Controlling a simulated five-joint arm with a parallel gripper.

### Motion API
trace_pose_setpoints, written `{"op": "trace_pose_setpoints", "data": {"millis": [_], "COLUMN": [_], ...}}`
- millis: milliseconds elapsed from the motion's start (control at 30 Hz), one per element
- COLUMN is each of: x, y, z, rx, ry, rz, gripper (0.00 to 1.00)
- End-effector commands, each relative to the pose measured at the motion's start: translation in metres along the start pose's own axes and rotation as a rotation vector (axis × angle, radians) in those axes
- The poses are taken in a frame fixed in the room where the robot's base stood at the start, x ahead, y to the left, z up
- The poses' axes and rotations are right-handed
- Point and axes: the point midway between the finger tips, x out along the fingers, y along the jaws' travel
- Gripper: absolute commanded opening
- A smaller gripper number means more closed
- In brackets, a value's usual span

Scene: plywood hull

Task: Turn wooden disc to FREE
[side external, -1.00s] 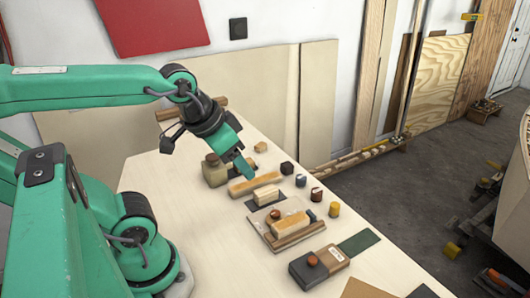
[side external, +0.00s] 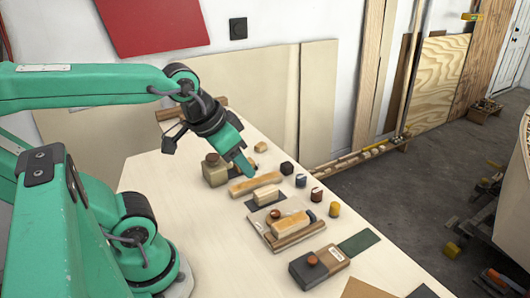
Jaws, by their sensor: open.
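A round reddish-brown wooden disc (side external: 312,260) sits on top of a dark block (side external: 302,275) near the front of the bench. A pale label (side external: 337,254) is on the lighter end of that block; its writing is too small to read, so I cannot tell the disc's setting. My gripper (side external: 250,172) is open and points down over the back part of the bench, well behind the disc and apart from it. The gap between its jaws is hard to see from this side.
A board with wooden blocks (side external: 282,238) lies between my gripper and the disc. Several small pots (side external: 317,195) line the bench's right edge. The left bench surface is clear.

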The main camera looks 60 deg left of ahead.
Motion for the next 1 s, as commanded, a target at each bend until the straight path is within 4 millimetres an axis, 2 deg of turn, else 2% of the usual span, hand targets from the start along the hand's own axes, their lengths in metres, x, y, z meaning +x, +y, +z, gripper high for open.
{"op": "trace_pose_setpoints", "data": {"millis": [367, 700, 1000], "x": [0.031, 0.079, 0.129], "y": [-0.006, -0.015, -0.026], "z": [-0.02, -0.038, -0.044], "rx": [-0.298, -0.67, -0.992], "ry": [-0.114, -0.239, -0.334], "rz": [-0.029, -0.105, -0.206], "gripper": [0.47, 0.47, 0.47]}}
